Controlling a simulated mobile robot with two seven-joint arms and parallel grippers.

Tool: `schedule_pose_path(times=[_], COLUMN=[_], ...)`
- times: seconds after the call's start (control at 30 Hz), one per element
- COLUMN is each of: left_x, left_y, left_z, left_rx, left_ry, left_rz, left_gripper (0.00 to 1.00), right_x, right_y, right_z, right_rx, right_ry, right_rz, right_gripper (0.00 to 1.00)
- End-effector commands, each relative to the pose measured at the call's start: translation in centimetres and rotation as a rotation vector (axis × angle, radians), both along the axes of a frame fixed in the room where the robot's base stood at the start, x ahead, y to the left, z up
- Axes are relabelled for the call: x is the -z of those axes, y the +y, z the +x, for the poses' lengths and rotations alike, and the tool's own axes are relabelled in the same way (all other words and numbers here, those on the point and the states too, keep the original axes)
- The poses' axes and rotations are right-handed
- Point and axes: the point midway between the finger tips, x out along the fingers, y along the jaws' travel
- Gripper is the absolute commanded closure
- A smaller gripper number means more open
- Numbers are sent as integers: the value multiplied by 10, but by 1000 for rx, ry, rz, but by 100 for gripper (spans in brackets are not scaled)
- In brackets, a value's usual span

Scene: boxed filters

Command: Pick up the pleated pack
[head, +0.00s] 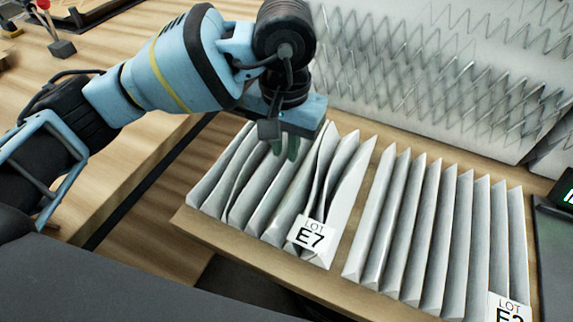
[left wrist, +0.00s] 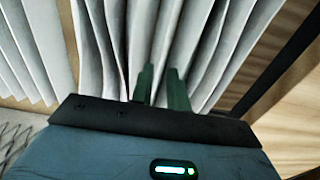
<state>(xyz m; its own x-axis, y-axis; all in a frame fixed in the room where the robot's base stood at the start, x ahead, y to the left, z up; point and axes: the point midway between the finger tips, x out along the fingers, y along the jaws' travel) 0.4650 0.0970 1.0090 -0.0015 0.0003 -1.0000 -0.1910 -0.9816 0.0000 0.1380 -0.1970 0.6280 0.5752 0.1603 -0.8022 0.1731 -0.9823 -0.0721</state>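A white pleated pack (head: 262,208) with a "LOT E7" label (head: 312,237) lies on the wooden table. A second, evenly spaced pleated pack (head: 432,222) lies to its right, with a partly cut-off lot label. My left gripper (head: 288,150) is over the far part of the E7 pack, its green fingers down among the pleats. In the left wrist view the two fingers (left wrist: 161,85) stand a little apart with pleat material pinched between them. The pleats (left wrist: 160,35) bend in towards the fingers. The fingertips are partly hidden by pleats. My right gripper is out of view.
A pale panel with zigzag wire springs (head: 465,65) stands behind the packs. A dark device (head: 556,225) is at the right edge. Bare wooden table (head: 150,235) lies left of the packs. Small objects (head: 62,47) sit at the far left.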

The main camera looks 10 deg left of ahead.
Motion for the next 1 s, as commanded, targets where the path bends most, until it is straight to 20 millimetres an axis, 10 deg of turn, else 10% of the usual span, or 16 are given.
schedule_pose_path(times=[0.5, 1.0], left_x=[50, 51], left_y=[-1, -1], left_z=[5, 5], left_rx=[1, 0], left_ry=[-1, -1], left_rz=[0, 0], left_gripper=[84, 100], right_x=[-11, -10], right_y=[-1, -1], right_z=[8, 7], right_rx=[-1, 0], right_ry=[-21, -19], right_rz=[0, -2], right_gripper=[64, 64])
